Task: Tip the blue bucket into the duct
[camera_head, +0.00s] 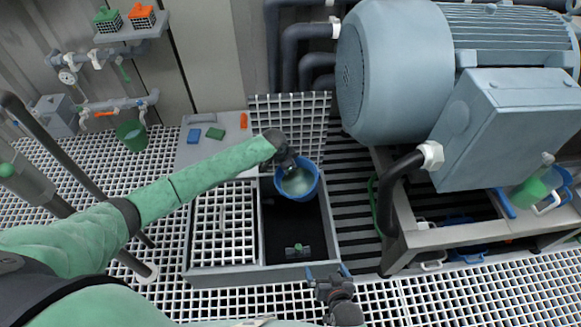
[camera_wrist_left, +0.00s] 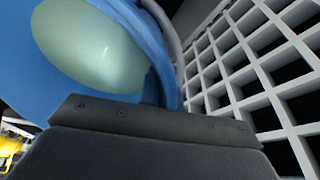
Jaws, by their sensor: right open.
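The blue bucket (camera_head: 315,181) hangs over the open dark part of the duct (camera_head: 262,232), near its far end. It holds pale greenish liquid (camera_head: 298,182) and looks roughly upright. My left gripper (camera_head: 287,160) is at the bucket's far-left rim and appears shut on it; its fingertips are partly hidden. In the left wrist view the bucket (camera_wrist_left: 60,85) and its liquid sit right against the dark jaw. My right gripper (camera_head: 328,272) is open and empty at the duct's near right corner.
A grating covers the duct's left part (camera_head: 222,220); another grating panel (camera_head: 295,112) stands behind. A small green-and-grey fitting (camera_head: 298,249) lies inside the opening. A large grey motor (camera_head: 395,75) on a frame crowds the right. A green bucket (camera_head: 132,138) is at left.

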